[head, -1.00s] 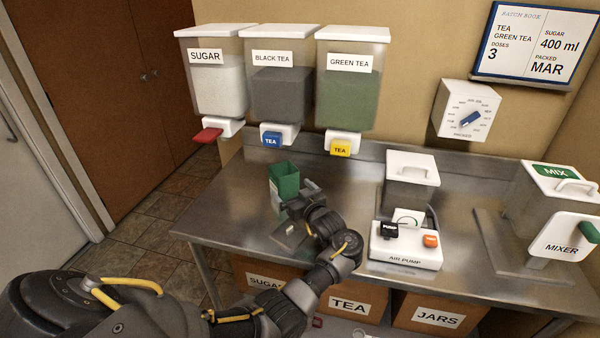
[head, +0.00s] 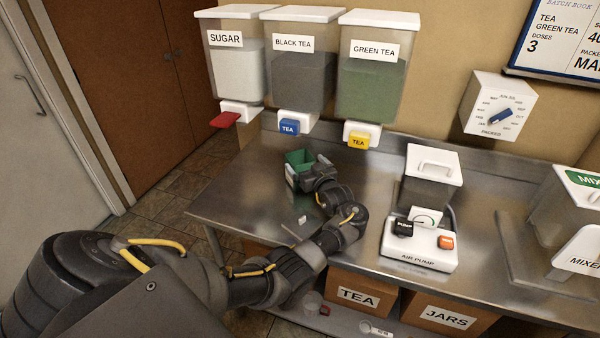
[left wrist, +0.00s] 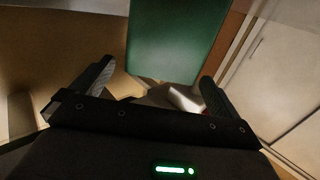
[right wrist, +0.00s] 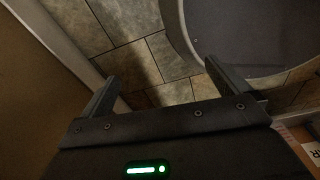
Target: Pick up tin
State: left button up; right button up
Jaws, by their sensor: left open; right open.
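The green tin (head: 299,158), open at the top, is on the steel counter below the tea dispensers. My left gripper (head: 307,174) is open right at the tin and hides its lower part. In the left wrist view the tin (left wrist: 174,40) fills the space ahead, between the lines of the two spread fingers (left wrist: 155,85); I cannot tell whether they touch it. My right gripper (right wrist: 178,88) is open and empty over the tiled floor, and it is outside the head view.
Sugar (head: 236,70), black tea (head: 300,78) and green tea (head: 372,85) dispensers hang behind the tin. The air pump (head: 420,245) stands to the right on the counter (head: 235,200). A small pale object (head: 302,220) lies near the front edge. Boxes sit below.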

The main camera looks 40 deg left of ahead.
aim_at(295, 152)
pick_arm(q)
jog(key=p+x, duration=0.1)
jog(key=x, duration=0.4)
jog(key=shift+a+f, duration=0.1)
pick_arm(e)
jog(key=shift+s+r, duration=0.55)
jog(key=shift+s, duration=0.3)
pick_arm(q)
jog(key=shift+c, duration=0.6)
jog(key=c, duration=1.4)
pick_arm(e)
jog(key=shift+w, duration=0.2)
